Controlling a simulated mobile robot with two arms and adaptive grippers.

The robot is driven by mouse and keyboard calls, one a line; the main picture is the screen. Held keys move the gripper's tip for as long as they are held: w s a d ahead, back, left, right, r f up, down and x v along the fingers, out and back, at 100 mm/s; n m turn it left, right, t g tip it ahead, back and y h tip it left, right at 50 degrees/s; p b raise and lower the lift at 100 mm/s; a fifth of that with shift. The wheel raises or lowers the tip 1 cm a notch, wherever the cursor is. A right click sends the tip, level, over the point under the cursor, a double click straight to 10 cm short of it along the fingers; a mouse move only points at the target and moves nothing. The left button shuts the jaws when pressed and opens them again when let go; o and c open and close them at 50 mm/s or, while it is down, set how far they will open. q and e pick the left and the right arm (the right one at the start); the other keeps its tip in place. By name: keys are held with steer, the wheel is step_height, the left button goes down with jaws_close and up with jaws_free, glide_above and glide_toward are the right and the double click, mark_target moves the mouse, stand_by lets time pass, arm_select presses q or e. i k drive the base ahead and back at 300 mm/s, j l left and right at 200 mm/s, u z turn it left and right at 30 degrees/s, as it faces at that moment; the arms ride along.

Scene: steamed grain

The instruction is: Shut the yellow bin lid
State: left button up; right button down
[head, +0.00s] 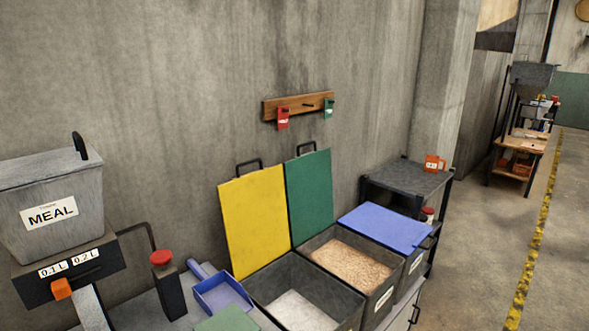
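The yellow bin lid (253,219) stands raised and open, leaning back near the concrete wall, with a black handle (249,165) at its top edge. Its bin (268,309) is dark grey, open, and holds pale white grain or powder (300,312). The bin is partly cut off at the bottom of the head view. Neither of my grippers shows in the head view.
A green lid (309,196) stands open to the right, behind a bin of tan grain (350,264). A blue lid (383,228) lies flat on the third bin. A blue scoop (222,293) and the MEAL hopper (51,205) are left. The floor (487,232) at right is clear.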

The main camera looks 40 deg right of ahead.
mark_target(257, 216)
steer(key=z, duration=0.9)
steer(key=i+l+z, duration=0.15)
steer(key=z, duration=0.15)
steer(key=l, duration=0.1)
